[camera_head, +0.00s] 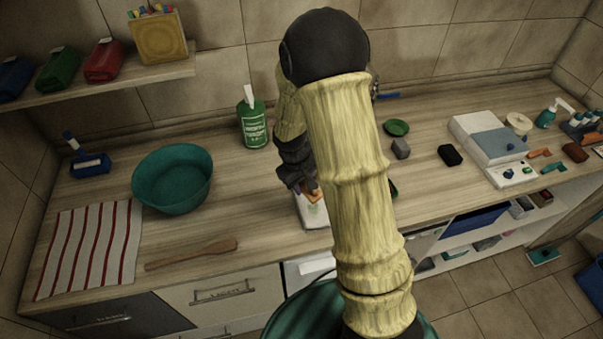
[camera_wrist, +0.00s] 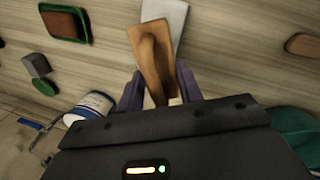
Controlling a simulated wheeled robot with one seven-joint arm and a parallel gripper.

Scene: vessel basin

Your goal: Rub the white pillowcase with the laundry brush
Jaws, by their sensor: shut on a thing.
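My gripper (camera_head: 306,188) is over the worktop near its front edge, partly hidden behind my arm in the head view. In the wrist view my gripper (camera_wrist: 160,92) has its two dark fingers on either side of the laundry brush (camera_wrist: 148,58), a brown wooden piece with a raised grip, and is shut on it. In the head view only a small orange-brown bit of the brush (camera_head: 314,195) shows. The white pillowcase (camera_wrist: 167,14) appears as a pale flat patch beyond the brush; it also shows under my gripper (camera_head: 312,215). Whether the brush touches it, I cannot tell.
A green bottle (camera_head: 252,122) stands behind. A grey block (camera_head: 401,148) and a black block (camera_head: 450,155) are to the right.

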